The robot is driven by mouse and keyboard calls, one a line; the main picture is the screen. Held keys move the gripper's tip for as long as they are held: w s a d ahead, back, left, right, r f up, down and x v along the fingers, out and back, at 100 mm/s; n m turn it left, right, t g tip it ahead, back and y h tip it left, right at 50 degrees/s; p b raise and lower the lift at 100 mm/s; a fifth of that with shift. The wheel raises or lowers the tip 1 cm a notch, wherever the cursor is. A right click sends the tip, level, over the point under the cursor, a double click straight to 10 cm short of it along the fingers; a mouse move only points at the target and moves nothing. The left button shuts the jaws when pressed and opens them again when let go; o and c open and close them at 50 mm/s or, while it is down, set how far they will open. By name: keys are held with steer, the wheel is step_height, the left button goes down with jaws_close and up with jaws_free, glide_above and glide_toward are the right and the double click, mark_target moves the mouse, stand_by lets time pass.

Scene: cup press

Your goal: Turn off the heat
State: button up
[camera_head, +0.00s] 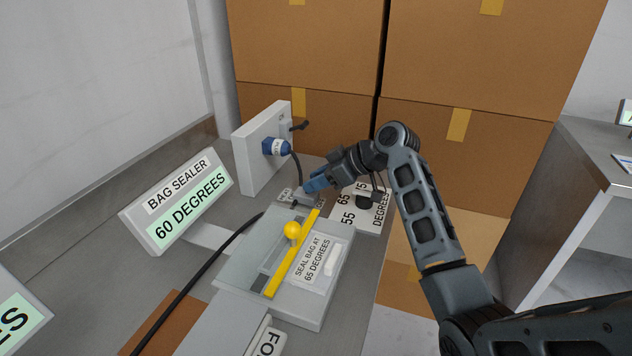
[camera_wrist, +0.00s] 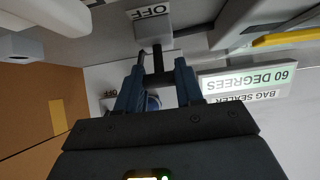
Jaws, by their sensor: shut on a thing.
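My gripper (camera_head: 312,185) is at the back of the bag sealer (camera_head: 300,313). In the wrist view my gripper (camera_wrist: 158,78) is shut on a dark switch lever (camera_wrist: 157,66). The lever comes out of a small grey switch block (camera_wrist: 154,37), beside a label reading OFF (camera_wrist: 148,11). In the head view my fingers hide most of the lever. The bag sealer sign (camera_head: 180,200) reads 60 DEGREES. A dial plate (camera_head: 347,217) with a black knob (camera_head: 363,202) sits right of my gripper, marked 55, 65 and DEGREES.
A white upright panel (camera_head: 250,160) with a blue plug (camera_head: 275,147) and a black lever (camera_head: 299,126) stands behind left. The sealer has a yellow bar (camera_head: 282,275) with a yellow ball (camera_head: 292,230). Cardboard boxes (camera_head: 310,50) stack behind. A black cable (camera_head: 195,277) crosses the bench.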

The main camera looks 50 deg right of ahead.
stand_by(0.3)
steer(key=o, duration=1)
steer(key=shift+o, duration=0.2)
steer(key=v, duration=0.7)
steer(key=shift+s+r+b, duration=0.25)
steer(key=shift+b, duration=0.05)
steer(key=shift+d, duration=0.1)
